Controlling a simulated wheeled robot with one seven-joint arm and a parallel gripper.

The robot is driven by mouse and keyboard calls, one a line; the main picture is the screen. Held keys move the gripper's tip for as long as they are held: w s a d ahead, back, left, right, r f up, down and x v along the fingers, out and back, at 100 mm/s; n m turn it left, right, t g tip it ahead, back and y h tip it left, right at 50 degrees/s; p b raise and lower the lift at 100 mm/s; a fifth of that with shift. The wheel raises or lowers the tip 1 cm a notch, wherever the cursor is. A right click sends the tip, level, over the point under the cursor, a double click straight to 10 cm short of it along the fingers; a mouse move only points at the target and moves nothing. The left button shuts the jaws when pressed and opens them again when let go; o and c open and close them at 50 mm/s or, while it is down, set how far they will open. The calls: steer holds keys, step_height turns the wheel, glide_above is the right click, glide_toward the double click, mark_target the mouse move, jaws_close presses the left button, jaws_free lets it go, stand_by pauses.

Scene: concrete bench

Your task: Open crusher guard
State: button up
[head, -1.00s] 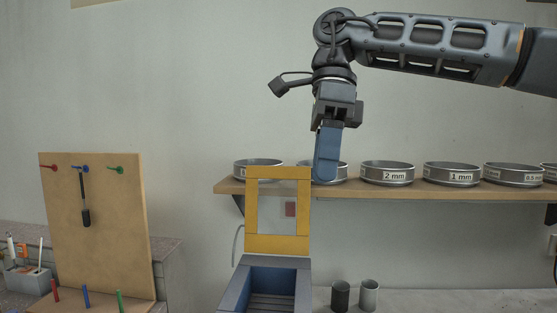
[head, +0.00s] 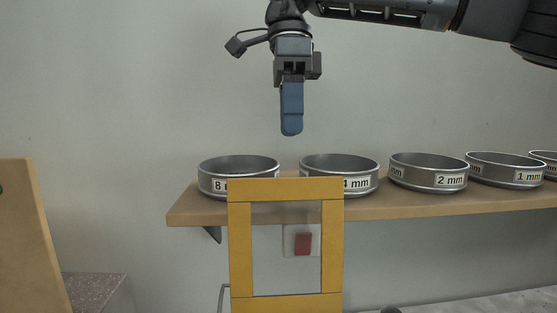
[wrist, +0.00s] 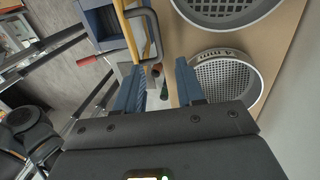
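The crusher guard (head: 241,245) is a yellow frame around a clear window. It stands upright in the lower middle of the head view, and its lower end is cut off. In the wrist view, the yellow guard (wrist: 152,32) shows nearly edge-on beside the blue crusher body (wrist: 108,30) at the top. My gripper (head: 291,130) hangs pointing down, above the guard's top edge and apart from it. Its fingers overlap from the side in the head view. In the wrist view my gripper (wrist: 158,80) has its two blue fingers spread with nothing held between them.
A wooden shelf (head: 420,208) holds several metal sieves, including one labelled 4 mm (head: 340,168), behind the guard. A red switch (head: 303,244) on the wall shows through the window. A wooden board (head: 30,235) stands at left. The air around my gripper is clear.

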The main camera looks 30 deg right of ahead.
steer(key=shift+s+a+f+p, duration=0.1)
steer(key=shift+s+f+p, duration=0.15)
steer(key=shift+f, duration=1)
steer(key=shift+s+a+f+p, duration=0.15)
steer(key=shift+s+f, duration=0.1)
steer(key=shift+f, duration=1)
steer(key=shift+s+a+f+p, duration=0.1)
steer(key=shift+s+f+p, duration=0.15)
steer(key=shift+f, duration=1)
jaws_close()
